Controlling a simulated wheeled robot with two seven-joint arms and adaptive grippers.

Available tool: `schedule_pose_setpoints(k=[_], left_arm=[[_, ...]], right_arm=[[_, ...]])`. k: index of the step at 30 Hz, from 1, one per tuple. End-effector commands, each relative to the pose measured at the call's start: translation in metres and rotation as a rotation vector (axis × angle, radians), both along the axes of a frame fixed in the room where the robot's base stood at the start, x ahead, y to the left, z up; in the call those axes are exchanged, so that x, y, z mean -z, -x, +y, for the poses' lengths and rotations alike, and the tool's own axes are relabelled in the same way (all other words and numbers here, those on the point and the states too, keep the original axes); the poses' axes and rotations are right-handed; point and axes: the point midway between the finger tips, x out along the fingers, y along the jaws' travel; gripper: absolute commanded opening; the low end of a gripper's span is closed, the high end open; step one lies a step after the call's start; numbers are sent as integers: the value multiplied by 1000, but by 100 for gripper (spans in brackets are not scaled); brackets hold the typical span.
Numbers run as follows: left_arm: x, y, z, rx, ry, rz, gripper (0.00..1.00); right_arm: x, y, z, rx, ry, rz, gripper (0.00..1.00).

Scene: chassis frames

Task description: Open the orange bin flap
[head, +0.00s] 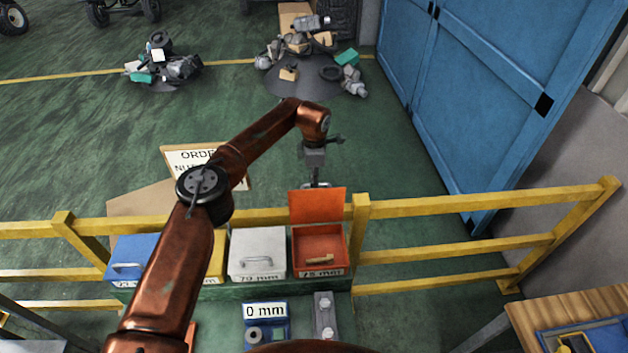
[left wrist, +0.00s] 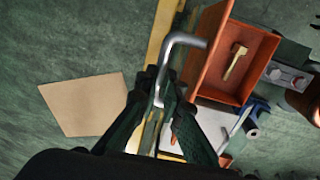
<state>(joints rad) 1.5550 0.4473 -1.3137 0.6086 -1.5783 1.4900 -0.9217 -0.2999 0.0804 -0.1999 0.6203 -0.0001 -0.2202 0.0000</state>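The orange bin (head: 298,262) stands in the row of bins at the yellow railing. Its orange flap (head: 317,205) is raised, standing about upright at the bin's back edge, and the bin's inside shows. A brass-coloured piece (head: 320,260) lies inside and also shows in the left wrist view (left wrist: 236,62). The flap's grey bar handle (left wrist: 186,40) is on its far side. My left gripper (head: 316,184) is behind the flap; in the left wrist view its fingers (left wrist: 161,84) close around the handle's end. Finger contact is partly hidden. My right gripper is out of view.
A closed white-lidded bin (head: 258,250) and a closed blue bin (head: 133,258) stand to the left. The yellow railing (head: 450,205) runs across. An order board (head: 190,160) is partly behind my left arm. Open floor lies beyond; a wooden table (head: 560,308) is at right.

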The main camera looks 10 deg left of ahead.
Motion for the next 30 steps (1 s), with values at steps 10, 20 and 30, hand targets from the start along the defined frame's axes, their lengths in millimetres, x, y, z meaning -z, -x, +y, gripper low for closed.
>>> schedule_pose_setpoints(k=[10,20,30], left_arm=[[5,2,0,2,-2,8,27],[-5,2,0,1,-1,3,27],[-71,7,-2,1,-1,2,27]], right_arm=[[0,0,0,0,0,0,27],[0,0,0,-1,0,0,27],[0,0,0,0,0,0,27]])
